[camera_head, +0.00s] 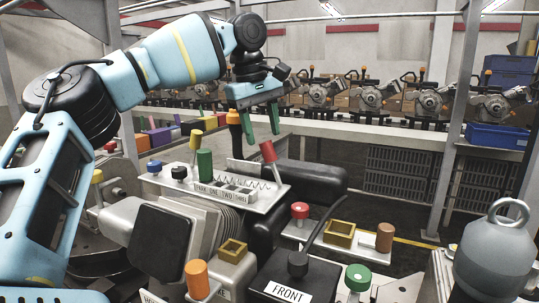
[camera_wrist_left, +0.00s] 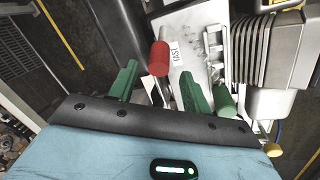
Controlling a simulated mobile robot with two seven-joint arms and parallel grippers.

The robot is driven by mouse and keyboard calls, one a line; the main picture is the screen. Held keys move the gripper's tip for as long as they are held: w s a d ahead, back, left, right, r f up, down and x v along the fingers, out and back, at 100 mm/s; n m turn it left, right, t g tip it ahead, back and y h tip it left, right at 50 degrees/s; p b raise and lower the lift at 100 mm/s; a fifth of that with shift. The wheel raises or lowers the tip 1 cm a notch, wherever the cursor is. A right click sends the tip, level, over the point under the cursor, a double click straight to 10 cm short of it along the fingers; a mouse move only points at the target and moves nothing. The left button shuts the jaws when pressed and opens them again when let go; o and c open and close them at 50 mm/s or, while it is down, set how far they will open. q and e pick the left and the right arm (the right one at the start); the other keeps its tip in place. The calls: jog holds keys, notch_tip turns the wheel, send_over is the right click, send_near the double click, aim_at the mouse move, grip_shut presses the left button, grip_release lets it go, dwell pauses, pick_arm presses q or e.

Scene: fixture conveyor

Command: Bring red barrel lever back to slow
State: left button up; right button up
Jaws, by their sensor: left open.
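The red barrel lever (camera_head: 268,151) stands at the right end of a pale lever plate (camera_head: 262,200), tilted. In the left wrist view the red barrel (camera_wrist_left: 160,58) is beside a label reading FAST (camera_wrist_left: 175,54). My left gripper (camera_head: 262,138) is open, its green fingers pointing down just above and around the barrel's top in the head view. In the left wrist view the barrel shows between the fingertips (camera_wrist_left: 159,72); I cannot tell whether either finger touches it. No SLOW label is readable. My right gripper is not in view.
An orange-topped post (camera_head: 234,119) is behind. Below are a red knob (camera_head: 300,210), a black FRONT box (camera_head: 292,280) and a grey ringed weight (camera_head: 496,258).

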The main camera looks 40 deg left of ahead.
aim_at(268, 155)
pick_arm(q)
jog(key=x, duration=0.6)
jog(key=shift+w+f, duration=0.15)
jog(key=shift+f, duration=0.2)
grip_shut()
